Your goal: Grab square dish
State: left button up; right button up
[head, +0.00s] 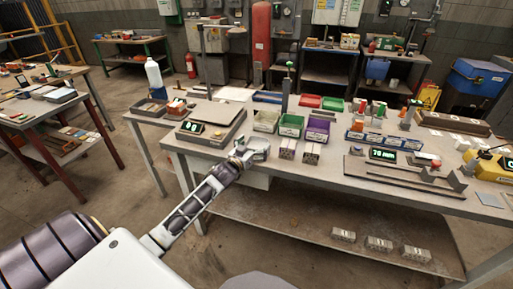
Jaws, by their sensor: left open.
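I cannot tell for sure which piece is the square dish. Small shallow trays lie at the back middle of the workbench (400,195): a red tray (308,101), a green tray (333,104) and a blue tray (268,97). A scale with a flat square top (214,112) and a lit display stands at the bench's left end. My left gripper (252,148) is open at the bench's front edge, just in front of and right of the scale. Its fingers are small in view and I see nothing held between them. My right gripper is not in view.
A green bin (291,126) and a purple bin (317,131) stand right of my gripper, with small blocks (311,153) in front. A measuring rail (405,178) lies at the right front. Grey bricks (378,243) lie on the lower shelf. A white bottle (155,78) stands at the left.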

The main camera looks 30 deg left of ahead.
pick_arm(q)
jog(key=shift+w, duration=0.1)
dwell(0.4)
jog(key=c, duration=1)
